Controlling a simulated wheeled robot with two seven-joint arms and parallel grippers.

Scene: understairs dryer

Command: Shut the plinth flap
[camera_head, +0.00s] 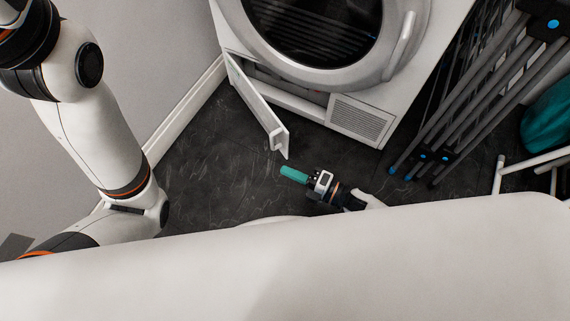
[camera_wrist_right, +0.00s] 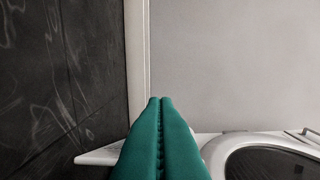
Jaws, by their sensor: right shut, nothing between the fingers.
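The white plinth flap (camera_head: 258,104) stands swung open at the lower left of the white dryer (camera_head: 410,97) in the head view. Its free end points toward me, and the plinth opening behind it shows. My right gripper (camera_head: 283,170) has teal fingers and is just in front of the flap's free end, apart from it. The fingers are shut and empty; in the right wrist view they (camera_wrist_right: 160,100) lie pressed together. A white edge beside them there, likely the flap (camera_wrist_right: 98,156), is partly hidden by the fingers. My left gripper is out of the head view; only its arm shows at left.
A vent grille (camera_head: 358,119) is at the right of the plinth. A folded drying rack (camera_head: 470,90) leans to the right of the dryer. A wall with a white skirting board (camera_head: 185,112) runs along the left. Dark floor (camera_head: 215,165) is clear around the flap.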

